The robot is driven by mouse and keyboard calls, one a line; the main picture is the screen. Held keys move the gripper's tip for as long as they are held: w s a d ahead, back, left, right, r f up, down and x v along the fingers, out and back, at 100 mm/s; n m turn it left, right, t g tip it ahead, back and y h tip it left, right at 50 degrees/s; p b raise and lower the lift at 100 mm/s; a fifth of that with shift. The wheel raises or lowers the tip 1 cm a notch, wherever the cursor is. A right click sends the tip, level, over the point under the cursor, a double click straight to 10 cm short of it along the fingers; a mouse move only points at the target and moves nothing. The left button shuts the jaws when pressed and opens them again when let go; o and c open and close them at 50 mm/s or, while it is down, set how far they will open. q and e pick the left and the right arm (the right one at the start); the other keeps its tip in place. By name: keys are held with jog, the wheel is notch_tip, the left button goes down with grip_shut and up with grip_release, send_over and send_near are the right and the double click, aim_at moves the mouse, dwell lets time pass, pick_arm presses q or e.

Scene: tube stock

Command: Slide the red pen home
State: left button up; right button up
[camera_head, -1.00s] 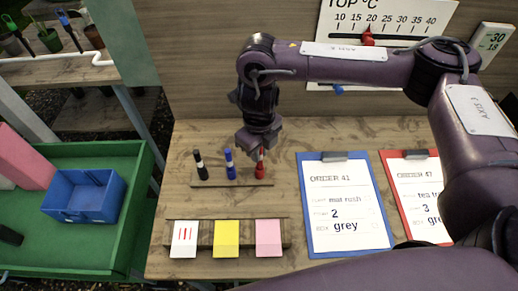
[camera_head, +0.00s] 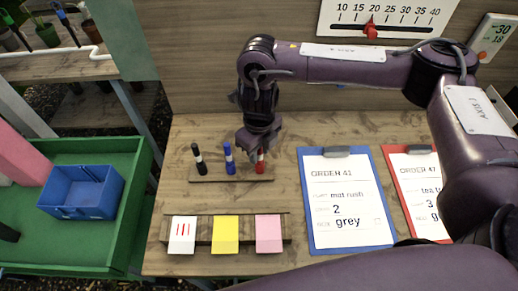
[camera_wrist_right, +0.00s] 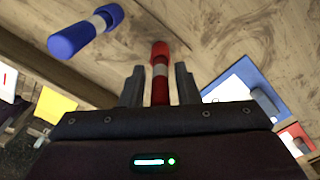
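The red pen (camera_head: 260,161) stands upright at the right end of a low wooden rack (camera_head: 215,180). A blue pen (camera_head: 229,158) and a black pen (camera_head: 199,159) stand to its left in the rack. My right gripper (camera_head: 257,150) is over the red pen, pointing down. In the right wrist view the red pen (camera_wrist_right: 160,72) is between the two fingers (camera_wrist_right: 160,85), with what looks like a narrow gap on each side, so the gripper looks open around it. The blue pen (camera_wrist_right: 86,33) is beside the fingers. My left gripper is not in view.
In front of the rack, a wooden strip holds white (camera_head: 182,236), yellow (camera_head: 225,236) and pink (camera_head: 268,235) cards. Blue (camera_head: 380,200) and red (camera_head: 398,192) clipboards lie at right. A blue bin (camera_head: 82,192) sits in a green tray (camera_head: 128,190) at left.

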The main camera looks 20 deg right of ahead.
jog(key=shift+o, duration=0.9)
jog(key=shift+r, duration=3.9)
